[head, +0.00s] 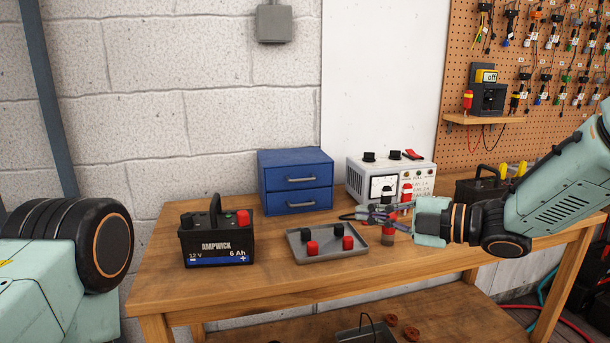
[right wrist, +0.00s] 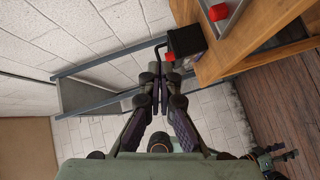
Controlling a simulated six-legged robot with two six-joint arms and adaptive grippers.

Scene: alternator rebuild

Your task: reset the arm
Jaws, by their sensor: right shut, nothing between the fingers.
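My right gripper (head: 350,216) reaches in from the right over the wooden workbench (head: 270,268). Its fingers point left, are shut and hold nothing. In the right wrist view the fingertips (right wrist: 158,84) are together with nothing between them. Of my left arm only a thick joint shows at the left edge of the head view; the left gripper is not visible.
A black AMPWICK battery (head: 216,240) and a grey tray (head: 322,256) with red and black caps stand on the bench. Behind are a blue drawer box (head: 296,180), a white meter unit (head: 415,180) and a dark handled box (head: 478,188). The bench's front left is clear.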

